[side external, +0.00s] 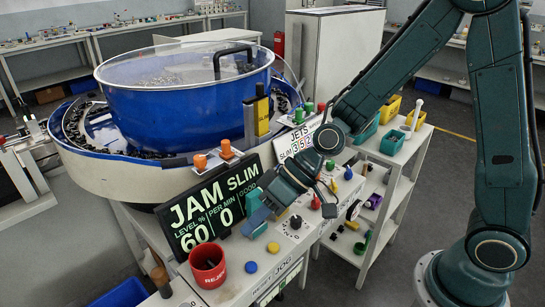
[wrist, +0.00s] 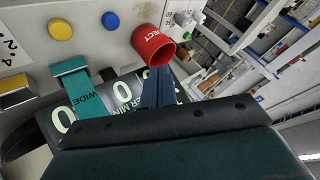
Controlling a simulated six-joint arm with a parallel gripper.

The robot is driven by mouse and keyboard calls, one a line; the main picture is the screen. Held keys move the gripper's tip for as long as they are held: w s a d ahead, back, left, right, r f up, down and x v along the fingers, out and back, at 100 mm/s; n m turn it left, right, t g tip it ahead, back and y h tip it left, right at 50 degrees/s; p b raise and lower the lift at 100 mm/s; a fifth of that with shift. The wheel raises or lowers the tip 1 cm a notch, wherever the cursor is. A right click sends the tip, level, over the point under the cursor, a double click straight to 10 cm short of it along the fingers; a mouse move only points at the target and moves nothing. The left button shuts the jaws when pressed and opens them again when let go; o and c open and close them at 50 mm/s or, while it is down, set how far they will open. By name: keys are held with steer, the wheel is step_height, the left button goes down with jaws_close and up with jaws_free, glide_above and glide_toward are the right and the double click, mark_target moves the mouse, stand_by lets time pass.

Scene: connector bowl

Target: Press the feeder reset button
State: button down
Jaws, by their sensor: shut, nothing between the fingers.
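My gripper (side external: 258,214) is shut and empty. It points down over the front panel, close to the lower right of the display, and its fingers also show in the wrist view (wrist: 158,88). The panel has a blue button (side external: 251,267), a yellow button (side external: 273,248) and a red button (side external: 315,203). The blue button (wrist: 110,20) and yellow button (wrist: 62,30) also show in the wrist view, apart from the fingers. The display (side external: 205,213) reads JAM, SLIM, level 60 and per minute 0.
A red REJECT cup (side external: 207,267) stands in front of the display, close to my fingers in the wrist view (wrist: 153,46). A teal WIDE piece (wrist: 76,88) is beside the display. A black knob (side external: 296,222) sits on the panel. The blue bowl (side external: 185,105) stands behind.

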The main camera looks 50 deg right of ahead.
stand_by(0.4)
steer(key=shift+f, duration=4.4)
steer(key=shift+f, duration=0.9)
steer(key=shift+r, duration=0.95)
steer(key=shift+r, duration=0.1)
steer(key=shift+r, duration=2.4)
